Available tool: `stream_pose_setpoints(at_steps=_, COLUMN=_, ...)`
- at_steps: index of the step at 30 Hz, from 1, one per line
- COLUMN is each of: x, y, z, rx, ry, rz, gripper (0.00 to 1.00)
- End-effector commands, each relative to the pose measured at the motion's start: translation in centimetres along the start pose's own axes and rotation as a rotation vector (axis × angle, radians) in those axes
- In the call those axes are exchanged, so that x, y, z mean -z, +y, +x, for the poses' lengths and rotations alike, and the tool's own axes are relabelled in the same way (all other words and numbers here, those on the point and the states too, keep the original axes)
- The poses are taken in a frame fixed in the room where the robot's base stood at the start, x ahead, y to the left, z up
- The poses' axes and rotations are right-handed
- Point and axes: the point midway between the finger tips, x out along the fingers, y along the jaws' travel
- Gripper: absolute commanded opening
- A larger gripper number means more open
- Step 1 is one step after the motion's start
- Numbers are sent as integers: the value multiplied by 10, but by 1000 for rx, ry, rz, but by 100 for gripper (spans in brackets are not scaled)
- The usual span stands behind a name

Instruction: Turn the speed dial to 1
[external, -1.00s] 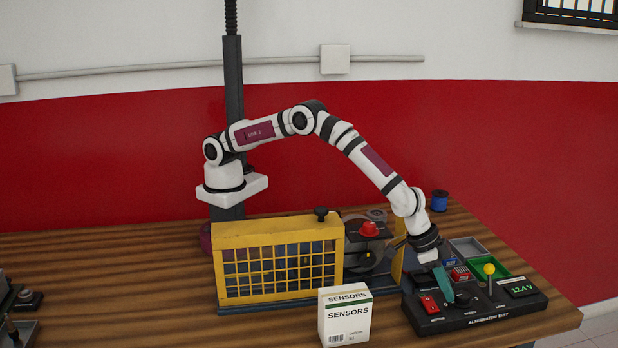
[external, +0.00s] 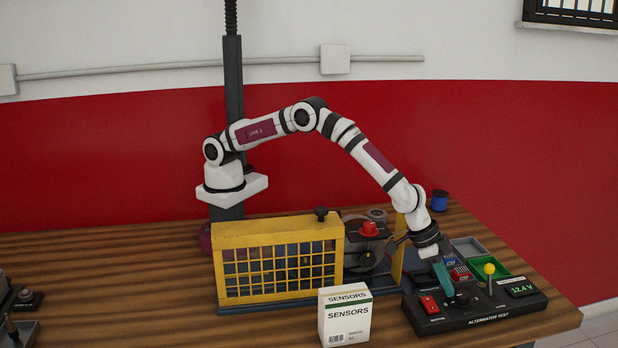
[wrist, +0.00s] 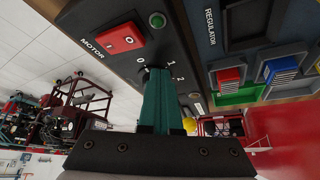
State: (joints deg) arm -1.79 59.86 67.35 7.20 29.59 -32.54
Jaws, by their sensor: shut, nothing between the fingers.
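The speed dial (external: 464,299) is a dark round knob on the black alternator test panel (external: 482,321). In the wrist view the marks 0, 1 and 2 show around my fingertips, and the fingers hide most of the dial, so its setting cannot be read. My gripper (external: 447,292) has teal fingers pointing down, shut and empty, just left of the dial in the external view. It also shows in the wrist view (wrist: 158,72). I cannot tell whether the fingertips touch the dial.
A red motor rocker switch (external: 430,304) is left of the dial. A yellow-balled lever (external: 489,269) and a 12.4 V display (external: 521,289) are to its right. A SENSORS box (external: 346,318) and a yellow cage (external: 278,270) stand to the left.

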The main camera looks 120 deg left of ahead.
Motion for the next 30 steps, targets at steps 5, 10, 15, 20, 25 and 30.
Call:
stream_pose_setpoints(at_steps=5, x=2, y=-4, z=1, rx=0, ry=1, rz=0, gripper=0)
stream_pose_setpoints(at_steps=10, x=2, y=-5, z=1, rx=0, ry=1, rz=0, gripper=0)
stream_pose_setpoints(at_steps=15, x=2, y=-5, z=1, rx=0, ry=1, rz=0, gripper=0)
stream_pose_setpoints(at_steps=20, x=-2, y=-6, z=-1, rx=0, ry=1, rz=-1, gripper=0)
stream_pose_setpoints(at_steps=25, x=0, y=-7, z=-10, rx=0, ry=3, rz=-1, gripper=0)
stream_pose_setpoints(at_steps=30, x=14, y=-7, z=-36, rx=-1, ry=4, rz=-1, gripper=0)
